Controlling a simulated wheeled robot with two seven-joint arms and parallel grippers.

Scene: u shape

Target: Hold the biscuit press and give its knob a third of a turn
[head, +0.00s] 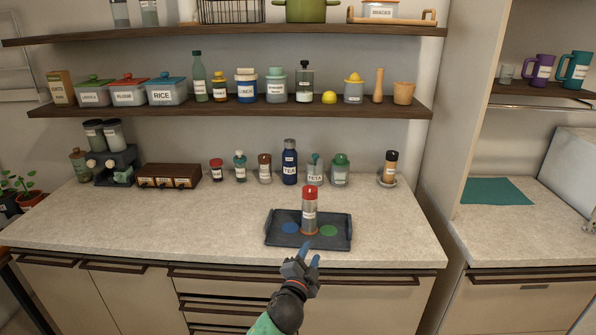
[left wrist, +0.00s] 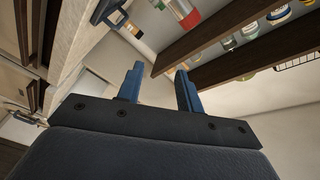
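The biscuit press (head: 309,212) looks like an upright grey cylinder with a red knob (head: 310,192) on top and a white label. It stands on the dark tray (head: 279,239), between a blue disc and a green disc. In the left wrist view the press (left wrist: 181,10) shows at the top edge, partly cut off. My left gripper (head: 311,253) is in front of the tray, near the counter's front edge. Its blue fingers are apart with nothing between them, also in the left wrist view (left wrist: 160,80). It is not touching the press. My right gripper is not in view.
A loaded wooden shelf (head: 230,108) hangs above. The counter (head: 150,222) left of the tray is clear. A tall cabinet panel (head: 447,120) stands at the right.

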